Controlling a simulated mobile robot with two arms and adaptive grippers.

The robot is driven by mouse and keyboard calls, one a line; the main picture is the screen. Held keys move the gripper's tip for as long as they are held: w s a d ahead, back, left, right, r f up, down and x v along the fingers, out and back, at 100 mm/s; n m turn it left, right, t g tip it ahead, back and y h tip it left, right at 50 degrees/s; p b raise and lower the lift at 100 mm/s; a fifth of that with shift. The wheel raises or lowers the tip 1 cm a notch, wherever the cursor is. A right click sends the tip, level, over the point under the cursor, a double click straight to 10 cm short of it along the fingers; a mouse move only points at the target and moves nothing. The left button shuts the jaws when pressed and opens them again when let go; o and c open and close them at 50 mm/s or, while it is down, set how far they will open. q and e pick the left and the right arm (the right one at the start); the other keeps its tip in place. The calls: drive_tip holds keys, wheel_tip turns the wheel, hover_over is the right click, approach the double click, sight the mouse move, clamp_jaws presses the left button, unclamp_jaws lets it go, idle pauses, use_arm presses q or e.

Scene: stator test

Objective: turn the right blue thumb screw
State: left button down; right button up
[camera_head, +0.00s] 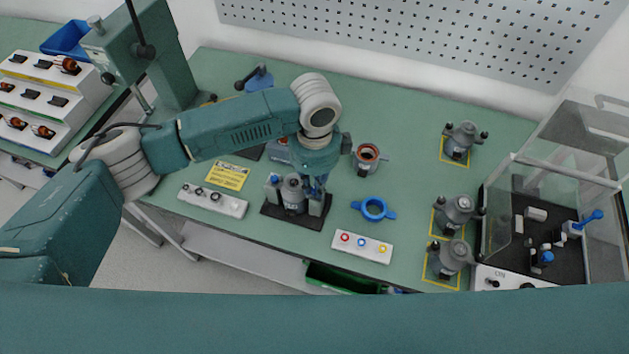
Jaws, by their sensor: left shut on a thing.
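A black fixture plate (272,212) lies on the green table and holds an upright grey stator housing (293,193) between side posts. A small blue screw head (274,178) shows on the fixture's left post. My left gripper (316,186) comes down from above onto the fixture's right post. It is shut on the right blue thumb screw, which is mostly hidden by the gripper and wrist. My right gripper is not in view.
A blue ring with handles (374,209) and a button box (361,246) are right of the fixture. A copper-wound stator (367,158) stands behind. A white knob box (212,200) is left. Several grey housings line the right; a clear-walled test station (545,200) stands beyond.

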sight(315, 189)
use_arm(q)
drive_tip(key=shift+m, duration=0.4)
drive_tip(key=c, duration=2)
unclamp_jaws()
drive_tip(key=shift+f+n+b, duration=0.15)
drive_tip(key=shift+n+b, duration=0.45)
drive_tip(key=shift+n, duration=0.5)
drive_tip(key=n+b, duration=0.2)
drive_tip(key=n, duration=0.1)
drive_tip(key=n+b, duration=0.6)
drive_tip(key=shift+f, duration=0.25)
wheel_tip(315, 189, up, 12)
drive_tip(key=shift+f+b, duration=0.15)
drive_tip(key=shift+b, duration=0.2)
drive_tip(key=shift+f, duration=0.1)
